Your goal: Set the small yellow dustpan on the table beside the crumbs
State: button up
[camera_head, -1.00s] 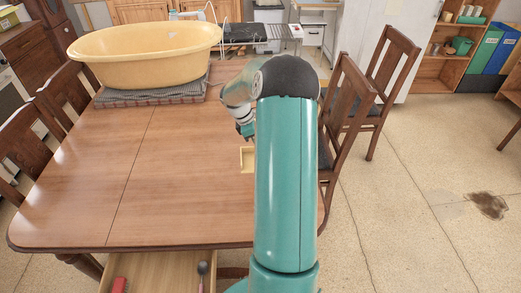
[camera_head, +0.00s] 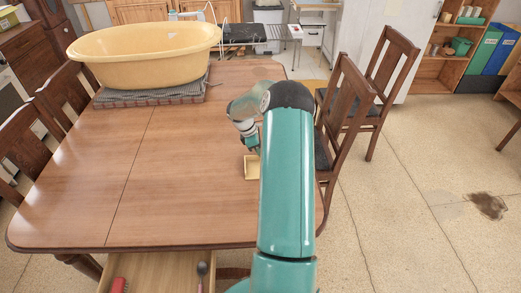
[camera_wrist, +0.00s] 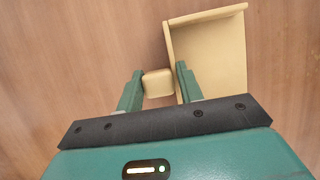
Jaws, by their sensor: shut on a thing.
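The small yellow dustpan (camera_wrist: 210,55) shows in the wrist view, its tray to the right and its short handle (camera_wrist: 158,83) between my fingers. My gripper (camera_wrist: 157,84) is shut on that handle. In the head view the dustpan (camera_head: 251,168) is partly hidden behind my arm, over the right part of the wooden table (camera_head: 180,170). I cannot tell whether it touches the tabletop. A faint brownish patch (camera_head: 264,72) near the table's far right end may be the crumbs; it is too small to be sure.
A large yellow tub (camera_head: 145,55) stands on a folded grey cloth (camera_head: 150,95) at the table's far left. An open drawer (camera_head: 160,272) at the front holds a red brush (camera_head: 119,285) and a dark-headed utensil (camera_head: 202,268). Chairs (camera_head: 345,110) stand along the right side. The table's middle is clear.

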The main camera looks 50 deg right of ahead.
jog(key=o, duration=1)
jog(key=shift+f, duration=0.1)
jog(key=v, duration=1.2)
jog(key=s+a+r+m+t+h, duration=0.1)
jog(key=a+r+m+t, duration=0.1)
jog(key=a+r, duration=0.9)
jog(key=a+r+m+t, duration=0.15)
jog(key=a+r, duration=0.55)
jog(key=a, duration=0.8)
jog(key=s+a+r+m+t+y, duration=0.2)
jog(key=s+a+m+t+y, duration=0.2)
jog(key=s+a, duration=1.2)
jog(key=a+t, duration=0.1)
jog(key=a, duration=0.2)
jog(key=shift+s+a+r+m+t, duration=0.25)
jog(key=shift+s+a+m+t, duration=0.1)
